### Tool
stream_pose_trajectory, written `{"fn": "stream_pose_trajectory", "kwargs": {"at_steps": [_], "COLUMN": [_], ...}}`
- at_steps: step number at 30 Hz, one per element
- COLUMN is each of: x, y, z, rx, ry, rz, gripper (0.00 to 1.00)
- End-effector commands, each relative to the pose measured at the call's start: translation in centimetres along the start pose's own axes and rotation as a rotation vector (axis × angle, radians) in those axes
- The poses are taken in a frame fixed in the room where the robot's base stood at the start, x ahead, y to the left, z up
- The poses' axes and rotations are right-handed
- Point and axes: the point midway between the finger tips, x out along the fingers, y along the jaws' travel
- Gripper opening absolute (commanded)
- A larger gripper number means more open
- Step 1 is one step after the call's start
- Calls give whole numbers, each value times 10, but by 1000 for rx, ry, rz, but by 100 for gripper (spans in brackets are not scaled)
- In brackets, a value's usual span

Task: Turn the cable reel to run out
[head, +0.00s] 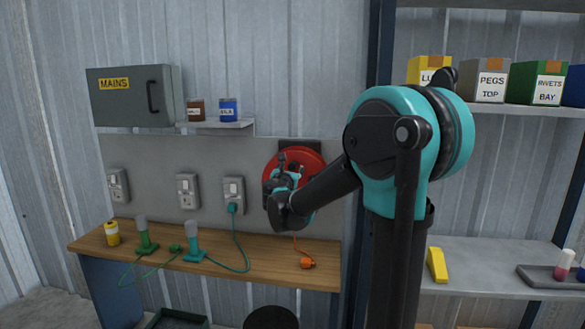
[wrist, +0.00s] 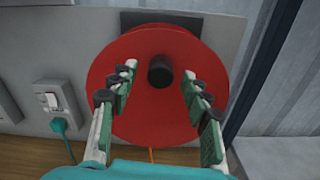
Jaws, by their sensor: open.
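The cable reel (head: 314,160) is a red disc mounted on the wall panel above the right end of the bench. In the wrist view the reel (wrist: 150,44) fills the middle, with a black knob (wrist: 160,70) standing out near its centre. My gripper (wrist: 159,80) is open, its green-padded fingers on either side of the knob and apart from it. In the head view my gripper (head: 283,165) is in front of the reel and hides part of it. An orange cable hangs below the reel to an orange plug (head: 307,263) on the bench.
The wooden bench (head: 270,250) carries a green tool (head: 146,237), a teal tool (head: 192,242) and a yellow can (head: 112,233). A teal cord runs to a wall socket (head: 234,193). A grey MAINS box (head: 131,97) hangs upper left. Shelves with boxes (head: 488,82) stand right.

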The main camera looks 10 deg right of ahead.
Motion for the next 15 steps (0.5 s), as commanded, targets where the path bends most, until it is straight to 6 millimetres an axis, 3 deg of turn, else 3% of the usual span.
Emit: {"fn": "stream_pose_trajectory", "kwargs": {"at_steps": [6, 15], "x": [26, 32], "y": [0, 0], "z": [0, 0], "rx": [0, 0], "ry": [0, 0], "rz": [-1, -1], "gripper": [48, 48]}}
